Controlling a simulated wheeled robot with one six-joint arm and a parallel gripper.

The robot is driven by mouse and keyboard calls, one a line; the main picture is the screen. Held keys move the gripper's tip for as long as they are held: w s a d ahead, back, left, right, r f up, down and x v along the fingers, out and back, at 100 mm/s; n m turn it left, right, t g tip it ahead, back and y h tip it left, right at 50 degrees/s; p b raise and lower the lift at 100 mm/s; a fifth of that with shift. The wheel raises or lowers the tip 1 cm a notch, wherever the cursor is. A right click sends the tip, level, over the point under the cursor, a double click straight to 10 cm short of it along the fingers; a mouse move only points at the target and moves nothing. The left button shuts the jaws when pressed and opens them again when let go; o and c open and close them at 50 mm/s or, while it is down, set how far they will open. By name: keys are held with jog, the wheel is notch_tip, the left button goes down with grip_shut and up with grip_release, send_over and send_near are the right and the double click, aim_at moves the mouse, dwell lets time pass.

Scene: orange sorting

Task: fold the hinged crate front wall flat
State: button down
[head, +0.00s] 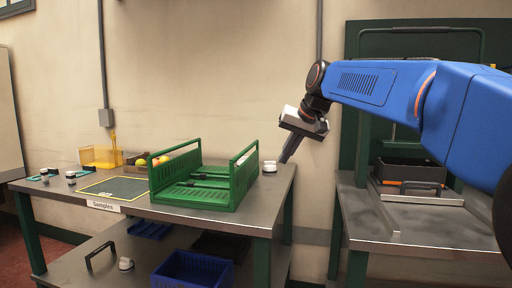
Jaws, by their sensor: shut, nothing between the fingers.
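The green slatted crate (241,183) stands on the metal table. Its left and right end walls stand upright. The long side facing me is low and open, and the slatted floor shows through it. A separate upright front wall does not show; I cannot tell whether a panel lies flat on the floor. Dark pieces (208,177) lie inside the crate. My gripper (285,158) is shut and empty. It points down and left, right of the crate and apart from it in the picture, near the table's right end.
A white-topped round object (269,167) stands right of the crate, close to my gripper. A yellow-edged dark mat (117,188) lies left of the crate. Behind are a fruit box (137,167) and a yellow bin (101,157). A second bench (425,225) stands right, beyond a gap.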

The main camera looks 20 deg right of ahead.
jog(key=w+d+r, duration=0.2)
jog(key=w+r, duration=0.5)
jog(key=w, duration=0.3)
send_over(247, 164)
jog(key=d, duration=0.3)
notch_tip(247, 164, down, 7)
jog(key=shift+d+f+m+t+y, duration=0.2)
jog(key=shift+m+t+y, duration=0.1)
jog(key=shift+t+y, duration=0.1)
jog(key=shift+s, duration=0.1)
jog(key=shift+a+r, duration=0.1)
jog(key=shift+a, duration=0.05)
